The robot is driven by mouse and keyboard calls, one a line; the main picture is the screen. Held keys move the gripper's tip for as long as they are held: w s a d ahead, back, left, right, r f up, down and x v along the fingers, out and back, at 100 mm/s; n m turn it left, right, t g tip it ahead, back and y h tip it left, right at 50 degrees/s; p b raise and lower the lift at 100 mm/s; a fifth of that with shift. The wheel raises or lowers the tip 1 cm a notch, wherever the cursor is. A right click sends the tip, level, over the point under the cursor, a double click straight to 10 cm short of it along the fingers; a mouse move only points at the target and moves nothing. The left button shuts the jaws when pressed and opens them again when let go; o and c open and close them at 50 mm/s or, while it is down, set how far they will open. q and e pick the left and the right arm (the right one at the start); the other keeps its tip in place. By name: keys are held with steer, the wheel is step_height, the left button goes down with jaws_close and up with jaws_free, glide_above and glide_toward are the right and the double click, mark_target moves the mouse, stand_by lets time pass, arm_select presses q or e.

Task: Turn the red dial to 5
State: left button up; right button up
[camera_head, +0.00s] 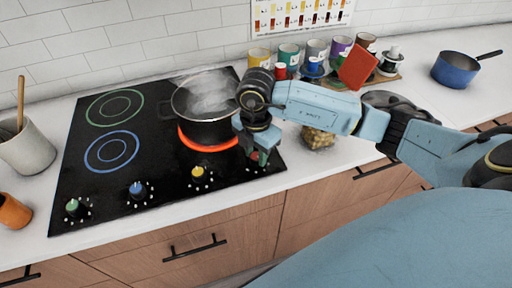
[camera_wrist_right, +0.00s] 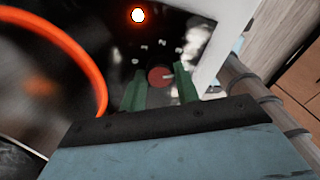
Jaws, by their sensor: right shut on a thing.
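The red dial (camera_wrist_right: 160,77) sits at the cooktop's front right corner. In the right wrist view it lies between the two green fingers of my right gripper (camera_wrist_right: 161,92), which is shut on it. A white mark shows on the dial's right side. In the head view my right gripper (camera_head: 262,156) reaches down onto that corner and hides most of the dial. Pale number marks lie around the dial, too blurred to read. My left gripper is not in view.
A steaming black pot (camera_head: 203,108) stands on the glowing red ring (camera_head: 208,147) beside my right gripper. The green (camera_head: 74,206), blue (camera_head: 137,189) and yellow (camera_head: 198,173) dials line the front edge. A glass jar (camera_head: 318,138) and several cans stand to the right.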

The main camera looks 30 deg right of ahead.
mark_target(256, 155)
steer(key=m+p, duration=0.1)
steer(key=m, duration=0.1)
steer(key=m+p, duration=0.1)
steer(key=m, duration=0.1)
steer(key=shift+r+m+p, duration=0.2)
steer(key=shift+m+p, duration=0.1)
steer(key=shift+p, duration=0.1)
steer(key=m+p, duration=0.3)
steer(key=m, duration=0.1)
steer(key=shift+f+m, duration=0.1)
steer(key=shift+m, duration=0.3)
steer(key=shift+w, duration=0.1)
steer(key=o, duration=1)
steer(key=shift+f, duration=0.1)
step_height(256, 155, up, 14)
steer(key=shift+f, duration=0.25)
